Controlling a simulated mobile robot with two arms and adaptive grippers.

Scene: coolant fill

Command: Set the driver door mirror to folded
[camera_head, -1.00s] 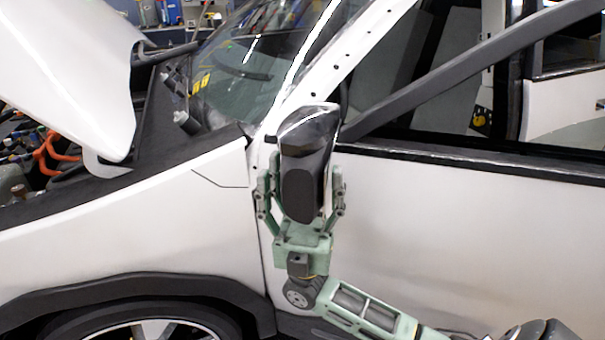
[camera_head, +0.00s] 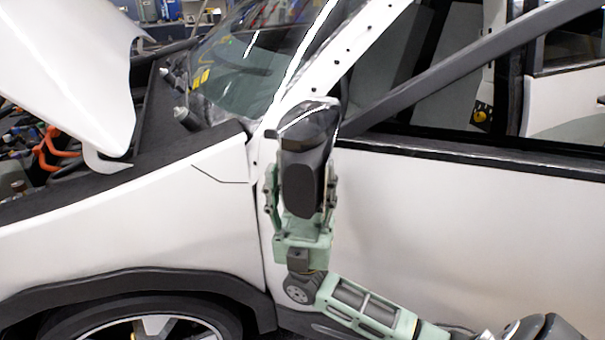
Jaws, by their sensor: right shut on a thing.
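The driver door mirror (camera_head: 306,165) is a dark housing with a glossy grey top, at the front corner of the door window in the head view. My right gripper (camera_head: 303,192) comes up from below, its arm reaching in from the lower right. Its two green-grey fingers are shut on the mirror, one on each side of the housing. The mirror hides parts of both fingers. The mirror's mount on the door is hidden behind the housing. My left gripper is not in view.
The white driver door (camera_head: 450,240) is closed behind my right arm. The front fender (camera_head: 130,235) and wheel (camera_head: 150,328) lie to the left. The white hood (camera_head: 65,75) stands raised at upper left, over the engine bay.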

